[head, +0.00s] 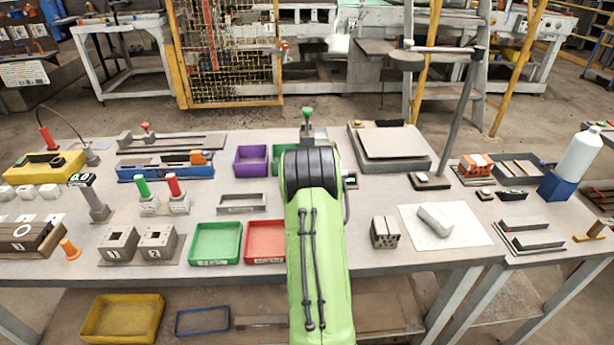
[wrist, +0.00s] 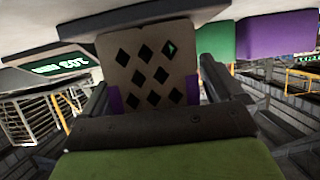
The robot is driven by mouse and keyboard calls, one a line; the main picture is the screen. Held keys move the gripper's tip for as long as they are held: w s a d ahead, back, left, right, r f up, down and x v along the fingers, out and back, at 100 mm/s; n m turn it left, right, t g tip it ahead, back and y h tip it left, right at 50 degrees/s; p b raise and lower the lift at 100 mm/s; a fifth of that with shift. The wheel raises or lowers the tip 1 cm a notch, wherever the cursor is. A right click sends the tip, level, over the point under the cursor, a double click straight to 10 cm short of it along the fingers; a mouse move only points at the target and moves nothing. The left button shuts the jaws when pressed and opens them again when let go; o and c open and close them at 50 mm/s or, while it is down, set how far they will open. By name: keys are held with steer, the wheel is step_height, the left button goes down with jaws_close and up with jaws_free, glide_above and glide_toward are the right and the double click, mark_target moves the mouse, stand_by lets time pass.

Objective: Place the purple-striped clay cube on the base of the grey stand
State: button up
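The clay cube (wrist: 150,65) shows in the wrist view, its face pierced by several dark diamond-shaped holes. Purple shows at its left and right edges. The fingers of my gripper (wrist: 155,95) lie along both of these edges, shut on the cube. I cannot tell whether the cube touches the pale surface beyond it. In the head view my arm hides the gripper and cube. A grey stand (head: 459,115) with a tall leaning post rises right of my arm. Its dark base (head: 430,182) is on the table, with a small pale piece on it.
A purple tray (head: 250,160) is left of my arm; green (head: 215,258) and red (head: 265,257) trays are nearer. A broad grey slab (head: 393,143) is behind right. A holed brick (head: 385,233) and white sheet (head: 470,230) are front right. A green-lit display (wrist: 65,65) shows in the wrist view.

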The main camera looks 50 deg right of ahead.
steer(key=shift+r+p, duration=0.3)
steer(key=shift+p, duration=0.15)
steer(key=r+p+v, duration=0.1)
steer(key=v, duration=1.1)
steer(key=w+a+r+n+y, duration=0.1)
steer(key=a+r+n+y, duration=0.3)
steer(key=a, duration=0.8)
steer(key=w+a+r+n+y, duration=0.1)
steer(key=a+r+y, duration=0.3)
steer(key=a, duration=0.7)
steer(key=s+a+r+n+g+y, duration=0.2)
steer(key=s+a+n+g, duration=0.1)
steer(key=s+a, duration=1.2)
steer(key=s+n, duration=0.1)
steer(key=s, duration=0.1)
steer(key=shift+s+a+r+n, duration=0.2)
steer(key=shift+s+a+n, duration=0.15)
steer(key=shift+s+n, duration=0.05)
